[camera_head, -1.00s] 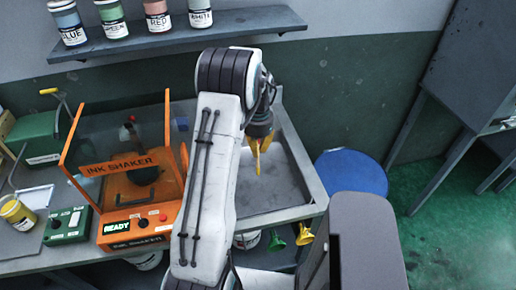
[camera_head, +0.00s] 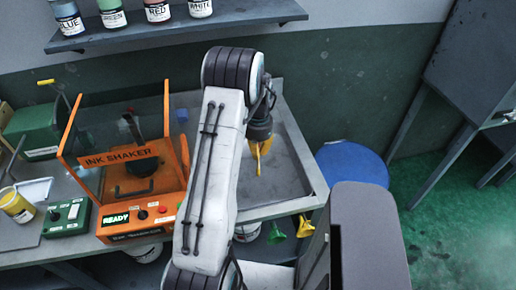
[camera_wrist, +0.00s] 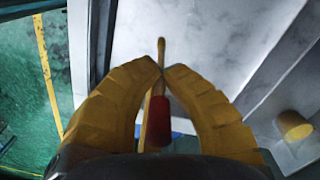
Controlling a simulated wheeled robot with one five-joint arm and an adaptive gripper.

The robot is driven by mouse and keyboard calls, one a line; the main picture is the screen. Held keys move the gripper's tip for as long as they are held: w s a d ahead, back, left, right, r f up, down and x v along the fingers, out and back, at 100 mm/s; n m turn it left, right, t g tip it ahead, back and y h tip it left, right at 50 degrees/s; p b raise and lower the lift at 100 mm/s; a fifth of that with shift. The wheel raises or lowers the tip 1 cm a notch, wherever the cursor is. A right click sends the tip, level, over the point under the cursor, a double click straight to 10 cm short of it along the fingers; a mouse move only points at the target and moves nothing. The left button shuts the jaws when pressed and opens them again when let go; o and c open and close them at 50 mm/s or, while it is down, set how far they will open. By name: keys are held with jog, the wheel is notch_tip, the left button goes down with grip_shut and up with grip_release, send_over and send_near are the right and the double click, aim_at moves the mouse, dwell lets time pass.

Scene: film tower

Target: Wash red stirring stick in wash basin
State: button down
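My gripper (camera_head: 258,150) hangs over the grey metal wash basin (camera_head: 286,176), with its yellow fingers pointing down. In the wrist view my gripper (camera_wrist: 161,65) has its two fingertips together around a thin stick. The stirring stick (camera_wrist: 158,122) has a red part between the fingers and a yellowish end sticking out past the fingertips. In the head view a thin yellow piece hangs below the fingers, and the red part is not visible there. The pale basin floor (camera_wrist: 205,40) lies behind the stick in the wrist view. Whether the stick touches it I cannot tell.
An orange ink shaker (camera_head: 125,160) showing READY stands left of the basin. A shelf (camera_head: 170,28) with several ink cans runs above. Green (camera_head: 276,234) and yellow (camera_head: 304,228) funnel-like pieces hang below the basin's front. A blue round drum (camera_head: 352,165) stands at its right.

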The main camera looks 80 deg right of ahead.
aim_at(258, 168)
jog(key=shift+f+b, duration=4.25)
jog(key=shift+w, duration=0.1)
